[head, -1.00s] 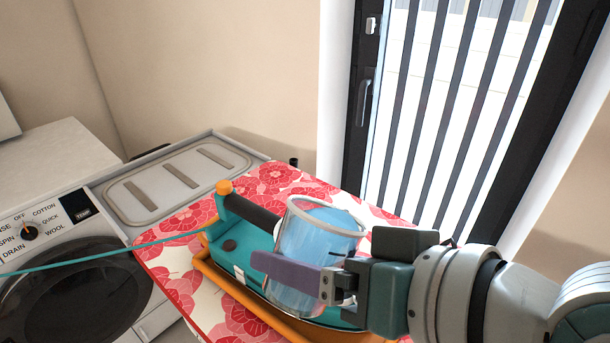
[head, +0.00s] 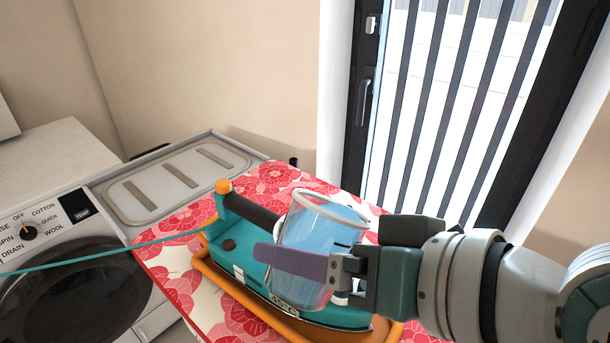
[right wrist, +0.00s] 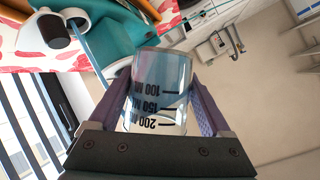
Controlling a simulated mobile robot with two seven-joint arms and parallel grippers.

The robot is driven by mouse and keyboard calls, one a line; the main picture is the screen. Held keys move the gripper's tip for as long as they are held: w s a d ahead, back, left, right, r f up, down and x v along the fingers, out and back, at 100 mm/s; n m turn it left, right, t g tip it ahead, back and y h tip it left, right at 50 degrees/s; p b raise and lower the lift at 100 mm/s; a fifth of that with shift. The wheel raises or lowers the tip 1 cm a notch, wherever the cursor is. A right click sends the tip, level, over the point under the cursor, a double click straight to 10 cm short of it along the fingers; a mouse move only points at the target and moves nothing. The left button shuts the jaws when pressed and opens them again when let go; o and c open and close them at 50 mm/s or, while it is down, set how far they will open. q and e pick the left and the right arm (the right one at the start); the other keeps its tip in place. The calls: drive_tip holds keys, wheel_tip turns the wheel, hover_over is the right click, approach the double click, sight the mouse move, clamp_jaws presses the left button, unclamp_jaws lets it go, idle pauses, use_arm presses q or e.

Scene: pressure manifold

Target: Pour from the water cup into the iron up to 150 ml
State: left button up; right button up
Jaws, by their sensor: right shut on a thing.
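The clear water cup (head: 318,235) holds pale blue water and leans to the right in the head view. My right gripper (head: 285,258) is shut around its side, with one purple finger across its front. The right wrist view shows the cup (right wrist: 160,75) between both fingers, with marks for 100, 150 and 200 ml. The teal iron (head: 236,248), with a dark handle and orange knob, sits below and behind the cup. A small display (head: 284,301) shows on its side. The cup hides part of the iron, and I cannot see its filling opening or any water running. My left gripper is out of view.
The iron rests on an orange-edged stand (head: 215,280) on a red floral ironing board (head: 180,235). A teal cord (head: 100,253) runs left. A washing machine (head: 75,275) and a grey ribbed counter (head: 175,185) stand left. A barred glass door (head: 450,110) is behind.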

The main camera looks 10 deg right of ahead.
drive_tip(key=shift+w+r, duration=0.1)
drive_tip(key=shift+r, duration=0.05)
idle(0.7)
drive_tip(key=shift+d+r+m, duration=0.1)
drive_tip(key=shift+r+m, duration=0.05)
drive_tip(key=shift+m, duration=0.15)
idle(0.6)
drive_tip(key=shift+r+y+b, duration=0.25)
drive_tip(key=shift+y+b, duration=0.1)
drive_tip(key=shift+y, duration=0.15)
idle(0.7)
drive_tip(key=shift+f+m+g, duration=0.1)
drive_tip(key=shift+m+g, duration=0.2)
idle(0.4)
